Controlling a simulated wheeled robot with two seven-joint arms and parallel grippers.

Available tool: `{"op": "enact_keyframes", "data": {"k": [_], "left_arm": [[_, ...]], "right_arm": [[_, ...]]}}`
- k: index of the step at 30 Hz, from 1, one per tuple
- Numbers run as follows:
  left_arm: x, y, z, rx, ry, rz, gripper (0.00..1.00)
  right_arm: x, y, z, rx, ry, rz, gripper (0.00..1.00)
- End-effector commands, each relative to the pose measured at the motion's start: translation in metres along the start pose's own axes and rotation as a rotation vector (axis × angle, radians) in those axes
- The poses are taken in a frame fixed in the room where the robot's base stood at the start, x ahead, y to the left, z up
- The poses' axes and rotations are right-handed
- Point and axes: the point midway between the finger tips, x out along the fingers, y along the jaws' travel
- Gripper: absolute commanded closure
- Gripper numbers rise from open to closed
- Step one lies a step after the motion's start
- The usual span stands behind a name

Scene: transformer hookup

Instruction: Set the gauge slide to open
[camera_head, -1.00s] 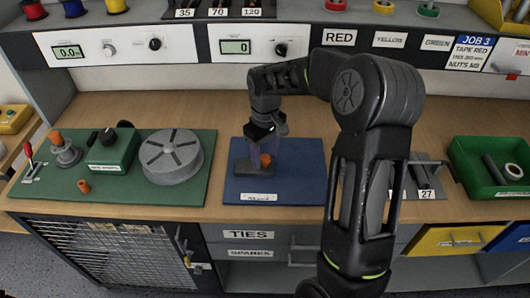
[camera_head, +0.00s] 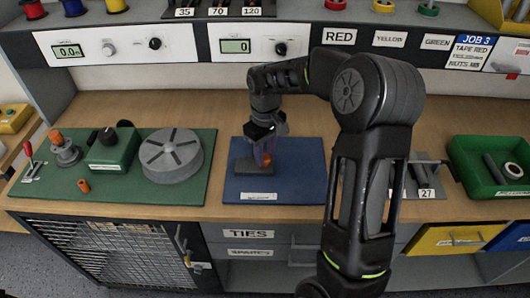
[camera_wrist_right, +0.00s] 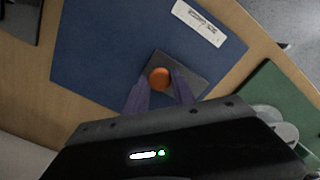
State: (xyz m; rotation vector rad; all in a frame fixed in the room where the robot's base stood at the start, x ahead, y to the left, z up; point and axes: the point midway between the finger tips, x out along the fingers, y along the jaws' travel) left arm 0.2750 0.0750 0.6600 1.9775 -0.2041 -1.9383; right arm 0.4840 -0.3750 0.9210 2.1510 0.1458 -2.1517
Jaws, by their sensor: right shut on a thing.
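The gauge slide (camera_head: 246,168) is a low dark grey block with an orange knob (camera_head: 267,160), on the blue mat (camera_head: 300,170) at the bench's middle. In the right wrist view, the orange knob (camera_wrist_right: 159,79) stands on the grey block (camera_wrist_right: 190,72) between two purple fingers. My right gripper (camera_head: 263,155) comes down from above and is shut on the orange knob. The fingers hide part of the knob and block in the head view. The lettering on the mat's white label (camera_wrist_right: 199,23) is too small to read. My left gripper is not in view.
On the left, a green mat (camera_head: 190,193) holds a grey round disc (camera_head: 170,155), a green box (camera_head: 110,150) and a red-handled lever (camera_head: 30,170). A green tray (camera_head: 470,165) stands at the right. Meter panels (camera_head: 240,47) line the back.

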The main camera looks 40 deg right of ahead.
Motion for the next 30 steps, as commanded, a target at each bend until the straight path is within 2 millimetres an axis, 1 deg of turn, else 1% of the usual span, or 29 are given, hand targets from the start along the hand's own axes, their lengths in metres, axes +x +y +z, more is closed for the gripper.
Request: {"op": "enact_keyframes", "data": {"k": [24,26,30], "left_arm": [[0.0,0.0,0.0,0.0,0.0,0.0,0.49],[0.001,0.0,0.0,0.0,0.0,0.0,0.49],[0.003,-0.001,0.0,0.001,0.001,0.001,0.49]], "right_arm": [[-0.001,0.001,0.0,0.0,0.002,0.001,1.0],[0.0,0.003,0.002,0.001,0.001,0.001,1.0],[0.0,0.019,0.018,0.004,0.002,0.002,1.0]]}}
